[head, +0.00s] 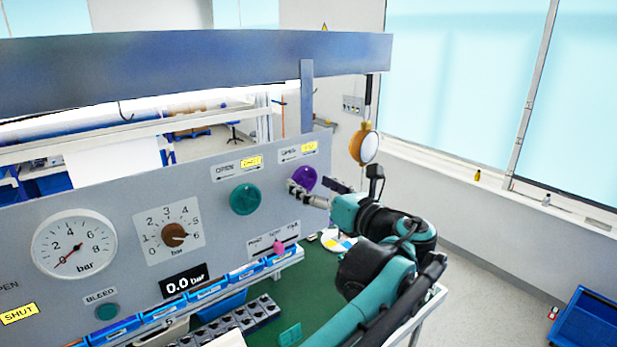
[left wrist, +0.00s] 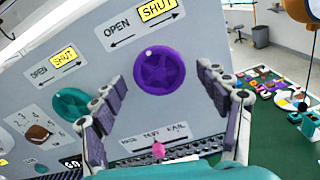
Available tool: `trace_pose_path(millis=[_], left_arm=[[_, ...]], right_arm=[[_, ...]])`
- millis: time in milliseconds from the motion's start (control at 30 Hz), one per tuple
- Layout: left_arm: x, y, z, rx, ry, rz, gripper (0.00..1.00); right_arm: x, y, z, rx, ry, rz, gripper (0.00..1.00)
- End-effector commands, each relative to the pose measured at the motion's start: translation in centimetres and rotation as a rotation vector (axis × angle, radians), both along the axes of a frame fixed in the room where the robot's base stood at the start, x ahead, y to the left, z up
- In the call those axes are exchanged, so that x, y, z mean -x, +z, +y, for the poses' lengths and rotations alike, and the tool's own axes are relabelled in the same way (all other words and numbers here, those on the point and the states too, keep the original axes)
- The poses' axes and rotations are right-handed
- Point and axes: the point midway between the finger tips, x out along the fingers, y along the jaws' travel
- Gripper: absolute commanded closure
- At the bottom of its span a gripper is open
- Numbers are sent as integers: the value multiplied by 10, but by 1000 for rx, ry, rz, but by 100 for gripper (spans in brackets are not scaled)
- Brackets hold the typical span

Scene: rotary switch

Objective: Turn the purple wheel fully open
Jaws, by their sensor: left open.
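The purple wheel (head: 305,178) is mounted on the upright grey panel, under a label with OPEN, an arrow and a yellow SHUT tag. It shows nearly face-on in the left wrist view (left wrist: 160,71). My left gripper (head: 317,190) is open in front of the wheel. In the left wrist view its two fingers stand to either side of the wheel, apart from it in the picture. Whether a finger touches the rim cannot be told. In the head view the gripper partly covers the wheel's lower part. My right gripper is not in view.
A teal wheel (head: 245,199) sits just left of the purple one. Further left are a black-brown knob (head: 174,235) and a round gauge (head: 74,246). A pink lever (head: 279,247) is below. A round yellow-rimmed mirror-like disc (head: 365,147) hangs to the right. A blue-grey beam (head: 190,70) crosses above.

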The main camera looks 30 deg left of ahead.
Motion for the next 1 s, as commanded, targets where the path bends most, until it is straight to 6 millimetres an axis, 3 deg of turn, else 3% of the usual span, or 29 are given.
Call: trace_pose_path(millis=[200, 433, 467, 633, 1000], left_arm=[[-6, 0, 15, 1, 1, -1, 25], [-6, 0, 16, 1, 0, -1, 25], [-6, 0, 16, 1, 0, -1, 30], [-6, 0, 16, 1, -1, 0, 75], [-6, 0, 16, 15, -1, -34, 75]], right_arm=[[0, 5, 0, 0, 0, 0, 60], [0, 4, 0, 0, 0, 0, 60], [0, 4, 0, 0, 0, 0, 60], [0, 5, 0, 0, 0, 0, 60], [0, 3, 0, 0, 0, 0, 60]])
